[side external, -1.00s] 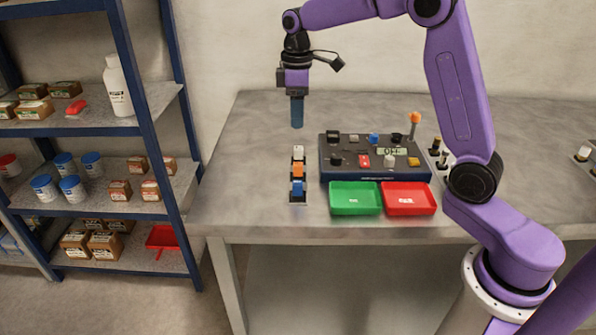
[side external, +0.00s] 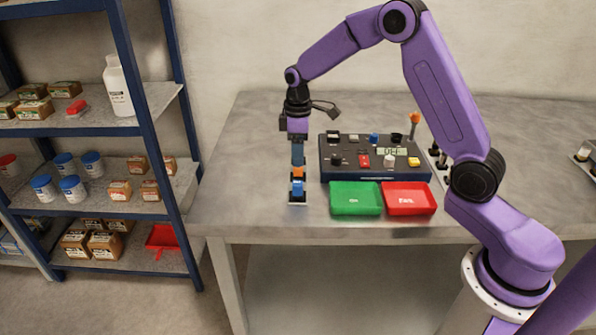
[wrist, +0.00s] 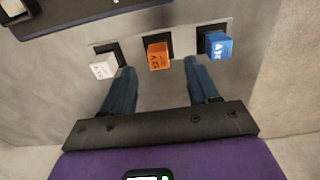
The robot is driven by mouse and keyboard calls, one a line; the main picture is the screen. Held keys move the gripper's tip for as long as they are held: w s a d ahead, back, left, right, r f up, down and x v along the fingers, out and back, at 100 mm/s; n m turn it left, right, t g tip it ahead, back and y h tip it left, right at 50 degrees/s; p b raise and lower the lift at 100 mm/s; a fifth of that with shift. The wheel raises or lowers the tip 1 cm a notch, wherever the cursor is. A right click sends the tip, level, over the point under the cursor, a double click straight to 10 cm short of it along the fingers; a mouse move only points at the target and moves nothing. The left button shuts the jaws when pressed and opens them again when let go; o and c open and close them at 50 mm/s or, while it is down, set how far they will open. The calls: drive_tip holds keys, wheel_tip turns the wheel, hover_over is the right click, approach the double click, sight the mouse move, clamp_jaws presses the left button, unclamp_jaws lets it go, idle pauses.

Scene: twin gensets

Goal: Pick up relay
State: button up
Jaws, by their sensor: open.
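Three small cube relays sit in a row of dark sockets on light plates. The orange relay (side external: 298,171) is in the middle; it also shows in the wrist view (wrist: 158,56). The blue relay (side external: 298,190) is nearest the table's front edge, and the white relay (wrist: 103,67) shows at the left in the wrist view. In the side view the white relay is hidden behind my gripper. My gripper (side external: 298,160) points down, open and empty, low over the row's far end. In the wrist view its blue fingers are spread wide, with the orange relay beyond the gap between them.
A dark control panel (side external: 343,177) with buttons, a small display and an orange-topped stalk stands right of the row. A green tray (side external: 356,212) and a red tray (side external: 408,212) lie before it. A shelf rack stands left. The table left of the row is clear.

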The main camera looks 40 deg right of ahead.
sight(298, 171)
drive_tip(key=shift+f, duration=2.7)
drive_tip(key=c, duration=1.1)
